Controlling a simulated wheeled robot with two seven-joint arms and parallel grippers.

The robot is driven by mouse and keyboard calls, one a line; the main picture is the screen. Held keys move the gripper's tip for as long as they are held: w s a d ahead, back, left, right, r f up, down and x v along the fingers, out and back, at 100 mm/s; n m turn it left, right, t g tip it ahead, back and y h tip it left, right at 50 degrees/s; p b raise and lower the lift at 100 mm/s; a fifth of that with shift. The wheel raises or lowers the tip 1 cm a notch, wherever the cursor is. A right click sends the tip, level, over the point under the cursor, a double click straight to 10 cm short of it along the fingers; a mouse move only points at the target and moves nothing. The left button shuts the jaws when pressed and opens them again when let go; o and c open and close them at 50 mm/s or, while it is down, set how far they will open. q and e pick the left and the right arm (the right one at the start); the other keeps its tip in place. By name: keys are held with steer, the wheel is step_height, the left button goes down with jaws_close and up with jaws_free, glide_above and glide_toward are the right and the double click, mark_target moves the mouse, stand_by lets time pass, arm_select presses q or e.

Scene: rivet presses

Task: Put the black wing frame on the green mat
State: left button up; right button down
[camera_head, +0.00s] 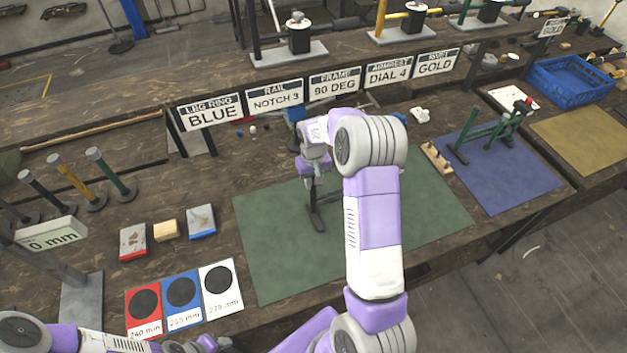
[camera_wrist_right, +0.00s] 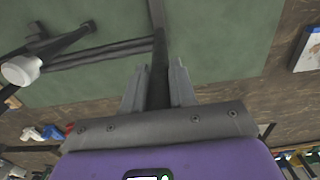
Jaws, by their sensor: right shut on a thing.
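The black wing frame (camera_head: 317,212) is over the green mat (camera_head: 262,240), largely hidden behind my right arm. Its lower end appears at or close to the mat; I cannot tell whether it touches. My right gripper (camera_head: 312,181) is above the mat and shut on a dark bar of the frame. In the right wrist view the bar (camera_wrist_right: 159,52) runs between the two fingers (camera_wrist_right: 159,88), with the green mat (camera_wrist_right: 220,40) behind. My left arm lies at the bottom left of the head view, and its gripper (camera_head: 207,343) is only partly visible at the lower edge.
A blue mat (camera_head: 500,185) with a green frame (camera_head: 490,133) lies to the right, beside a wooden peg block (camera_head: 437,158). Coloured size cards (camera_head: 182,290) and small blocks (camera_head: 166,231) lie left of the green mat. A sign row (camera_head: 335,83) stands behind. The mat's front left is clear.

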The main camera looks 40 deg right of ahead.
steer(key=c, duration=0.9)
jaws_free()
steer(key=shift+f, duration=0.1)
steer(key=shift+r, duration=0.4)
step_height(320, 180, up, 12)
steer(key=shift+f, duration=0.2)
